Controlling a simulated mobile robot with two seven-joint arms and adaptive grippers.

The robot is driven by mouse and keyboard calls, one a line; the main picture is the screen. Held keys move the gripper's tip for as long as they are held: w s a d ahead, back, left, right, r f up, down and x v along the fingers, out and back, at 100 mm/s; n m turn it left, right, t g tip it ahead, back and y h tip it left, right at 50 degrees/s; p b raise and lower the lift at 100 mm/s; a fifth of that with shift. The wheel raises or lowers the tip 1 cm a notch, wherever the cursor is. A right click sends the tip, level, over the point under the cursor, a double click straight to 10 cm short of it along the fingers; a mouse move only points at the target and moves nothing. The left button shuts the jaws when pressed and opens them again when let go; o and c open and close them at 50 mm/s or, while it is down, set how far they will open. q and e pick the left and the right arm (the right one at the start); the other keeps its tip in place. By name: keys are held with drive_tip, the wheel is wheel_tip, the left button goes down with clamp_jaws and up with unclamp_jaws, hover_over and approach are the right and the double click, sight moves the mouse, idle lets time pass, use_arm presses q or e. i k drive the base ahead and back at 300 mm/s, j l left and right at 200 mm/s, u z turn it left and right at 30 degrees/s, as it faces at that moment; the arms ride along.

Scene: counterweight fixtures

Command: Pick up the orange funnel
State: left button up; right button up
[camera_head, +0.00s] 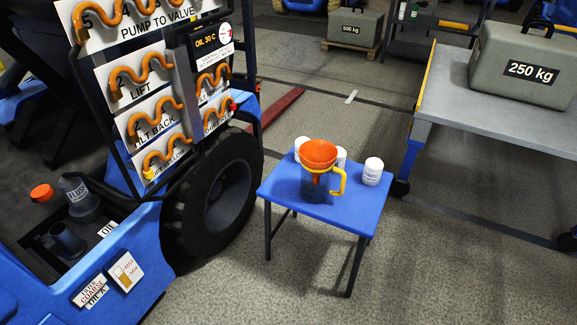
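The orange funnel (318,152) sits wide end up in a dark, see-through jug (316,188) with a yellow handle (339,182). Its stem reaches down inside the jug. The jug stands on a small blue table (282,196) in the middle of the view. Neither of my grippers shows in the head view.
White containers stand close by on the table: one at the right (372,171), others partly hidden behind the funnel. A blue forklift with a large black tyre (222,195) is close on the left. A grey bench (470,105) bears a 250 kg weight (525,68). Floor in front is clear.

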sight(316, 153)
drive_tip(key=i+l+u, duration=0.1)
drive_tip(key=u, duration=0.35)
drive_tip(key=l+u, duration=0.25)
drive_tip(key=u, duration=0.2)
drive_tip(key=i+l, duration=0.1)
drive_tip(key=l, duration=1.05)
drive_tip(key=i, duration=0.05)
